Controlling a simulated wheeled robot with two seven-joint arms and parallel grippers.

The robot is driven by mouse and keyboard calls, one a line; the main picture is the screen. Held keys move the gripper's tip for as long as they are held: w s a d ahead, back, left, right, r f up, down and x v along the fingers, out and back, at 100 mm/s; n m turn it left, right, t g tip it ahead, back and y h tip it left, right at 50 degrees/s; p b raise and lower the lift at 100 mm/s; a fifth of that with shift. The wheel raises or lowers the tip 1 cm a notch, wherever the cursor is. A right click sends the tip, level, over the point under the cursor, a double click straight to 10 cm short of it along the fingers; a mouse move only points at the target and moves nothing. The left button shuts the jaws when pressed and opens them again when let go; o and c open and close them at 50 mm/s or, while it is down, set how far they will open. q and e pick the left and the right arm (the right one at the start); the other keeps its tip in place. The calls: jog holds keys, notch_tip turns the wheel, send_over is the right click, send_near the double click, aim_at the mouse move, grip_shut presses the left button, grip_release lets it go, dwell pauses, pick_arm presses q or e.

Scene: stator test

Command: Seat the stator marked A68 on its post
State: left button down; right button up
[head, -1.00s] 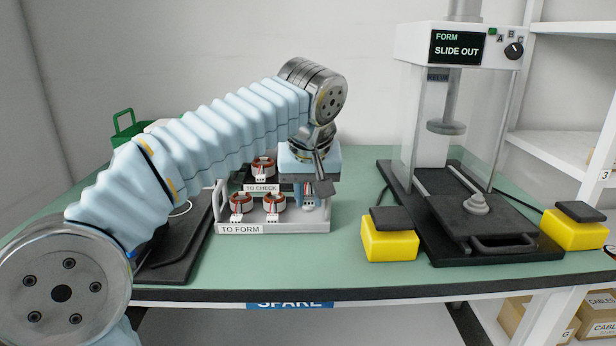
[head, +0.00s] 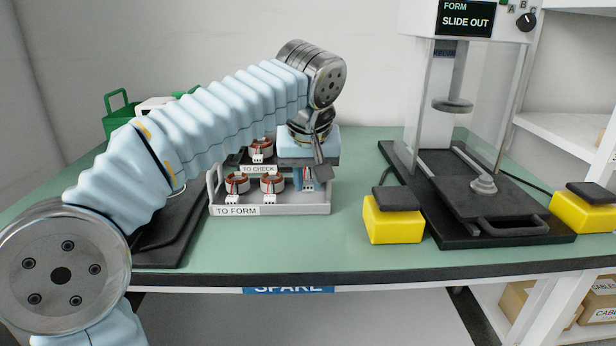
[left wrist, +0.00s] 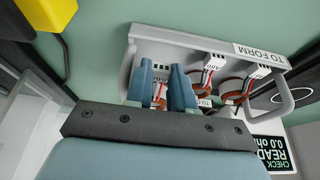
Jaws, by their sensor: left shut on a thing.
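My left gripper (head: 308,184) reaches down at the right end of the TO FORM tray (head: 325,207). In the left wrist view its two blue fingers (left wrist: 164,92) are shut on a stator (left wrist: 160,94) with a copper-coloured winding and a white connector. The fingers hide most of it, and its tag is too small to read surely. The stator is at the tray; I cannot tell whether it is lifted. Two other stators stand in the tray, a left one (head: 237,184) and a middle one (head: 272,184). A grey post (head: 483,184) stands empty on the press's slide. My right gripper is not in view.
The press (head: 465,20) displays "FORM SLIDE OUT". Yellow boxes with black tops flank its base, on the left (head: 393,225) and right (head: 583,212). A TO CHECK holder with a stator (head: 261,149) is behind the tray. The green table between tray and left yellow box is clear.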

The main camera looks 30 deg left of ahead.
pick_arm(q)
jog(key=shift+s, duration=0.15)
jog(key=shift+f, duration=0.1)
dwell(0.4)
jog(key=shift+f+b, duration=0.8)
jog(key=shift+f, duration=0.15)
jog(key=c, duration=1.1)
grip_release()
jog(key=shift+r+p, duration=2.45)
jog(key=shift+r, duration=0.05)
